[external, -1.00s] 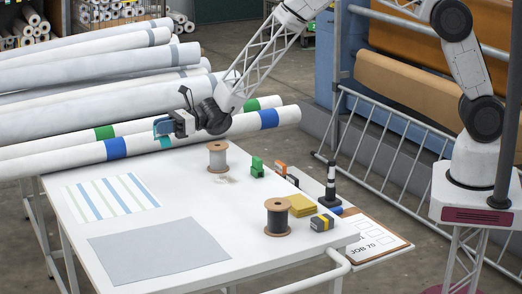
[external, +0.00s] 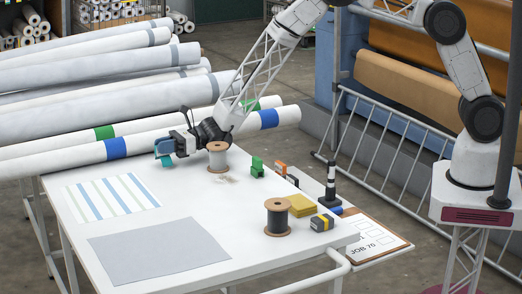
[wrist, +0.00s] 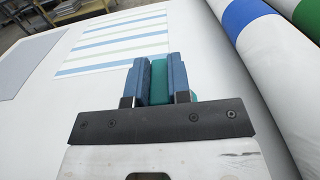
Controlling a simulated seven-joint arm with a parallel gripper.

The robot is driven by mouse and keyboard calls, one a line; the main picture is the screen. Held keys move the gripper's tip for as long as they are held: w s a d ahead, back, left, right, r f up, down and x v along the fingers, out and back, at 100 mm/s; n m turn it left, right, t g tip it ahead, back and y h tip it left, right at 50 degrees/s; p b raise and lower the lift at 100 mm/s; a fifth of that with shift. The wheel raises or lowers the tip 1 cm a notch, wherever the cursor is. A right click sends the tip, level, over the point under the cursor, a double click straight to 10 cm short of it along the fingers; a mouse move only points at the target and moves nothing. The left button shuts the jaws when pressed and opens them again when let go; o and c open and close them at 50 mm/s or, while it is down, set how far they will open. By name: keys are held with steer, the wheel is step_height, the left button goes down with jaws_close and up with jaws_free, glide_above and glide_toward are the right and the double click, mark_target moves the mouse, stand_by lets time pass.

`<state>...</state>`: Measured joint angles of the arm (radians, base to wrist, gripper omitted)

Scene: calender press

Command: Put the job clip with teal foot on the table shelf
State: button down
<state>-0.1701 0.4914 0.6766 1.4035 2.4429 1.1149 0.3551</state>
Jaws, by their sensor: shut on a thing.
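My gripper (external: 163,150) is shut on the job clip with the teal foot (external: 167,160), low over the back left of the white table (external: 190,196). In the wrist view, the teal clip (wrist: 158,84) stands between the two blue fingers (wrist: 157,80), with more teal at the right finger. The fingers hide most of the clip. I cannot tell whether its foot touches the table. I cannot single out a table shelf in these views.
White rolls (external: 60,150) lie along the table's back edge. A grey-wound spool (external: 217,158) stands just right of my gripper. A green block (external: 257,167), dark spool (external: 278,218), yellow pad (external: 301,205) and clipboard (external: 375,243) are farther right. The left front holds flat sheets.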

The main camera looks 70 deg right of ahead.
steer(key=shift+f, duration=0.55)
steer(key=shift+f, duration=0.15)
steer(key=c, duration=1.1)
jaws_free()
steer(key=shift+o, duration=0.2)
steer(key=shift+r, duration=0.2)
steer(key=shift+v, duration=0.85)
steer(key=v, duration=1)
steer(key=shift+s+d, duration=0.1)
steer(key=shift+r, duration=0.15)
